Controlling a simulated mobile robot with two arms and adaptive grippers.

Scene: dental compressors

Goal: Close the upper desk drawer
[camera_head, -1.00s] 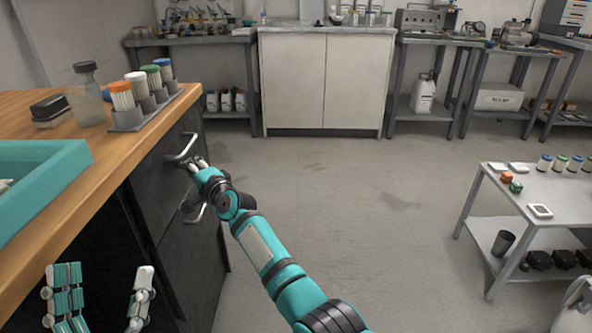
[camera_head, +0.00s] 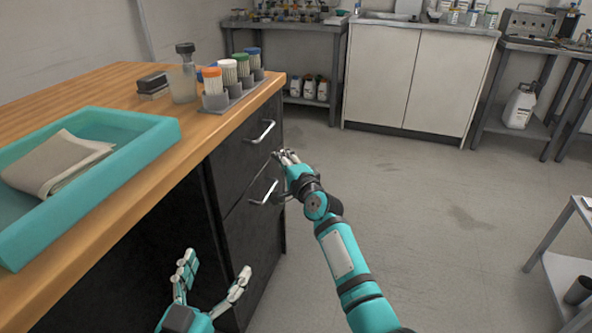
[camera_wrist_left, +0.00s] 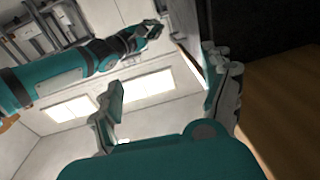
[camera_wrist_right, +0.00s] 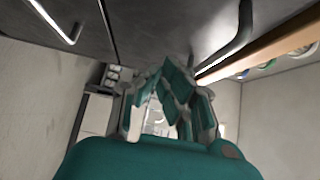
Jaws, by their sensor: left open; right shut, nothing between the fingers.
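The upper desk drawer (camera_head: 243,154) is a dark front under the wooden top, with a metal bar handle (camera_head: 262,132). Its front looks about flush with the drawer below; a small gap cannot be ruled out. The lower drawer (camera_head: 252,236) has a similar handle (camera_head: 264,192). My right gripper (camera_head: 288,156) is shut and empty, just off the drawer fronts, between the two handles in height. The right wrist view shows its closed fingers (camera_wrist_right: 170,95) and the upper handle (camera_wrist_right: 232,42) close by; contact is unclear. My left gripper (camera_head: 214,270) is open and empty, low beside the desk.
The wooden desktop (camera_head: 110,88) carries a teal tray (camera_head: 150,140) with folded cloth, a bottle (camera_head: 183,84) and a rack of capped tubes (camera_head: 235,92). A white cabinet (camera_head: 410,80) stands behind. Open floor (camera_head: 430,220) lies right of the desk; a side table (camera_head: 565,240) is far right.

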